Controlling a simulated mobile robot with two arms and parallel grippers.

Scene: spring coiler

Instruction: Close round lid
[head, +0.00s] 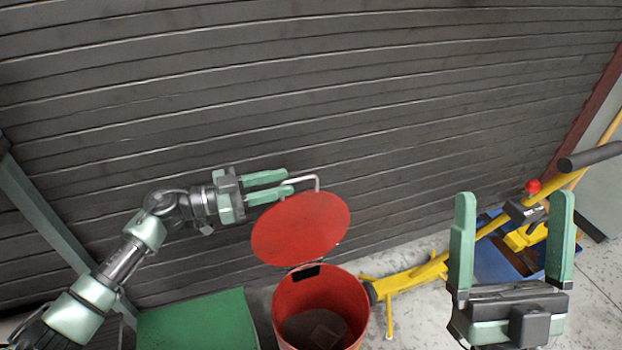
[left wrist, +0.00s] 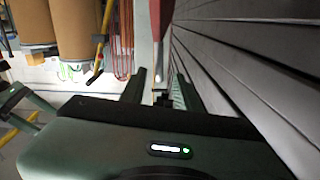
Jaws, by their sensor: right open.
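The round red lid (head: 301,228) stands raised at the back of the red bin (head: 279,318), whose open mouth shows a dark inside with a brownish thing in it. A grey bent metal handle (head: 317,181) rises from the lid's top edge. My left gripper (head: 290,182) is at the lid's upper left, its fingers apart with the handle's end at their tips; contact is unclear. My right gripper (head: 514,205) is open and empty at the right, fingers pointing up.
A dark slatted wall (head: 300,90) is close behind the lid and left arm. A green box top (head: 197,322) is left of the bin. A yellow pallet jack (head: 430,268) with a blue part stands right of the bin. Brown cylinders (left wrist: 75,28) show in the left wrist view.

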